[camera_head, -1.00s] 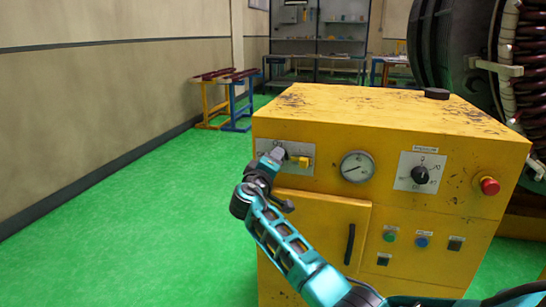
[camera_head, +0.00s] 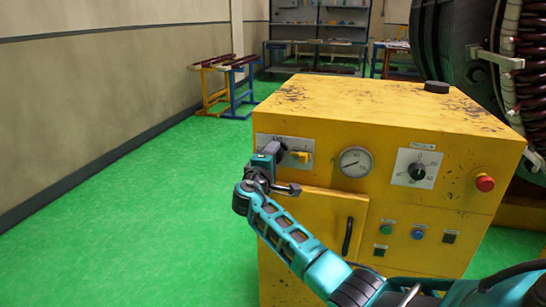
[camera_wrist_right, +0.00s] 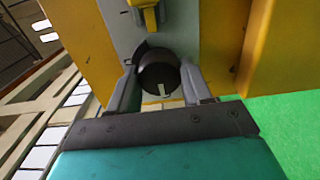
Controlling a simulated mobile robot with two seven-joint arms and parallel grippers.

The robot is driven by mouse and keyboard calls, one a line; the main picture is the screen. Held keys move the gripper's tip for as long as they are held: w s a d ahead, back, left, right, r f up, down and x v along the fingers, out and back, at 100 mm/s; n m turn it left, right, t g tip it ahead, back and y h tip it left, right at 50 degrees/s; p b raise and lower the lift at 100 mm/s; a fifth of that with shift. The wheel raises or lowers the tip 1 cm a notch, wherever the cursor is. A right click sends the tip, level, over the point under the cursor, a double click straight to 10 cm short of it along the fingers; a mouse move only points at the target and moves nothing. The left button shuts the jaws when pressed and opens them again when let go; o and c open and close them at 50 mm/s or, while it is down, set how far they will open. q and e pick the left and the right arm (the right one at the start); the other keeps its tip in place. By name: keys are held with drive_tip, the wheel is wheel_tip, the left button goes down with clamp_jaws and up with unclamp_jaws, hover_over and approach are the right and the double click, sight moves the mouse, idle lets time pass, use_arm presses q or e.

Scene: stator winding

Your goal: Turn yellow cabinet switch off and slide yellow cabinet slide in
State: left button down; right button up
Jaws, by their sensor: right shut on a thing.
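The yellow cabinet (camera_head: 380,110) stands in front of me. On its upper left front is a grey panel (camera_head: 304,144) with the yellow slide (camera_head: 303,157), which points right. The slide also shows at the top of the wrist view (camera_wrist_right: 147,16). My right gripper (camera_head: 275,148) is at the left of this panel. In the right wrist view my gripper (camera_wrist_right: 160,74) is shut on the round black switch (camera_wrist_right: 158,80), which carries a white mark. In the head view the gripper hides the switch. My left gripper is not in view.
A door handle (camera_head: 348,237) sticks out below. A large dark stator (camera_head: 450,40) stands behind at right. Green floor (camera_head: 130,215) is free at left.

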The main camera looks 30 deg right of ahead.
drive_tip(key=o, duration=1.1)
drive_tip(key=shift+c, duration=0.2)
drive_tip(key=shift+a, duration=0.1)
drive_tip(key=v, duration=1.2)
drive_tip(key=shift+s+a, duration=0.2)
drive_tip(key=shift+s, duration=0.15)
